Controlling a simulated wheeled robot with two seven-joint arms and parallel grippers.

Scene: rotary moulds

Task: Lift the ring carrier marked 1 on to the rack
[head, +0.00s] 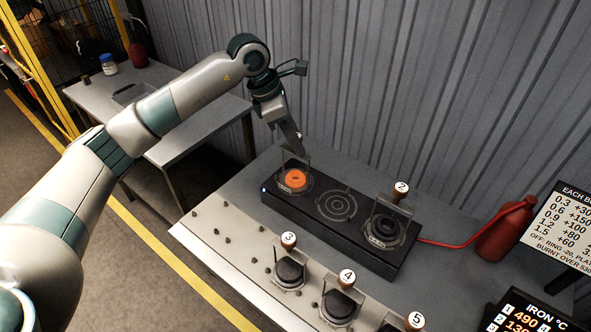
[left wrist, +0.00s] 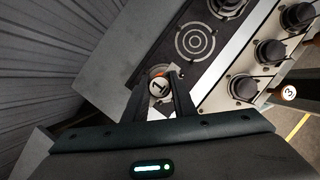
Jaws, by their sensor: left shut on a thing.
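The ring carrier marked 1 (head: 293,162) is at the left end of the black heater block (head: 320,215), with a glowing orange ring (head: 294,178) in its base. My left gripper (head: 299,140) is shut on its top knob and hides the number in the head view. In the left wrist view the knob marked 1 (left wrist: 160,87) shows between the fingers (left wrist: 165,95). Whether the base touches the block is hard to tell. The pale rack (head: 205,235) with dark pegs runs along the table's front. My right gripper is not in view.
Carrier 2 (head: 392,215) stands on the block's right end; the middle rings (head: 337,205) are bare. Carriers 3 (head: 289,265), 4 (head: 342,300) and 5 (head: 412,322) stand on the rack. A red bottle (head: 507,230) and screens (head: 565,225) are at right. The rack's left part is free.

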